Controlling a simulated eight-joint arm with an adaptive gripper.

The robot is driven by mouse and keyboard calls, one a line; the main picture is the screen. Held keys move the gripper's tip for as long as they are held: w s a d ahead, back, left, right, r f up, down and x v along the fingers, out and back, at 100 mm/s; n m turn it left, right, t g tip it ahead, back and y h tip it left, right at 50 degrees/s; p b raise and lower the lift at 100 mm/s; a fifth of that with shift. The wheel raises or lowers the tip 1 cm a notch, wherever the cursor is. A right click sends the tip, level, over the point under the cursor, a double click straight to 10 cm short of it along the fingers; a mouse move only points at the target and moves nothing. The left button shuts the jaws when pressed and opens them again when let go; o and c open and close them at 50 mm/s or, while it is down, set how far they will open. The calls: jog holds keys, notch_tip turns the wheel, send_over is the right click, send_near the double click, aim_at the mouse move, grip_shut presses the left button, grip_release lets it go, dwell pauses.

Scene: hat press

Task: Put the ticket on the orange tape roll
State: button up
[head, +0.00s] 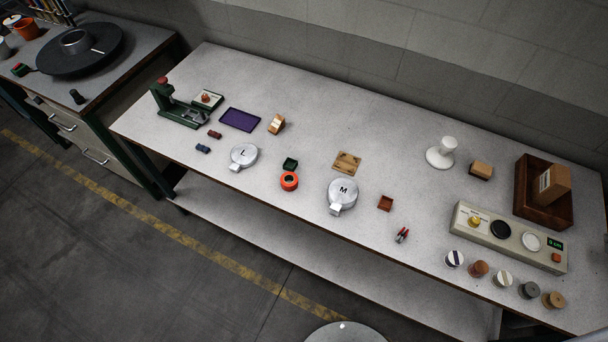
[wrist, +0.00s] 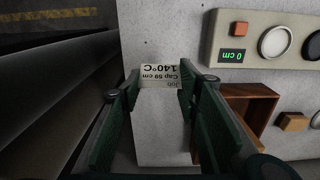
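The ticket (wrist: 159,76) shows in the wrist view as a small pale card with upside-down print, including "Cap 59 cm" and "140°C". It sits between the tips of my gripper (wrist: 159,84), whose green-padded fingers hold it by its two sides. The gripper is over the bench end beside the control panel, far from the tape roll. I cannot make out the gripper or the ticket in the head view.
Near the wrist are the control panel (wrist: 265,38) reading "0 cm" and the brown tray (wrist: 250,92).

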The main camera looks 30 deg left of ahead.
notch_tip(320, 180, up, 8)
jog(key=shift+r, duration=0.2)
jog(key=w+a+n, duration=0.2)
jog(key=w+a, duration=0.2)
jog(key=a, duration=0.9)
jog(key=w+a+n, duration=0.2)
jog(key=w+a, duration=0.3)
jog(key=a, duration=0.8)
jog(key=w+a+n, duration=0.3)
jog(key=w+a, duration=0.1)
jog(key=a, duration=1)
jog(key=s+a+n, duration=0.2)
jog(key=a, duration=1.1)
jog(key=s+a+n, duration=0.2)
jog(key=a, duration=1.1)
jog(key=s+a+n, duration=0.2)
jog(key=s+a, duration=0.6)
jog(key=a, duration=0.3)
jog(key=s+a+n+p, duration=0.1)
jog(key=s+a+n, duration=0.2)
jog(key=s+a, duration=0.65)
jog(key=s+a+n, duration=0.2)
jog(key=s+a, duration=0.5)
jog(key=a, duration=0.6)
jog(key=shift+s+a+f, duration=0.1)
jog(key=shift+s+f, duration=0.05)
jog(key=shift+f, duration=1.15)
jog(key=shift+s+a+f, duration=0.1)
jog(key=shift+f, duration=1.2)
jog(key=shift+f, duration=0.1)
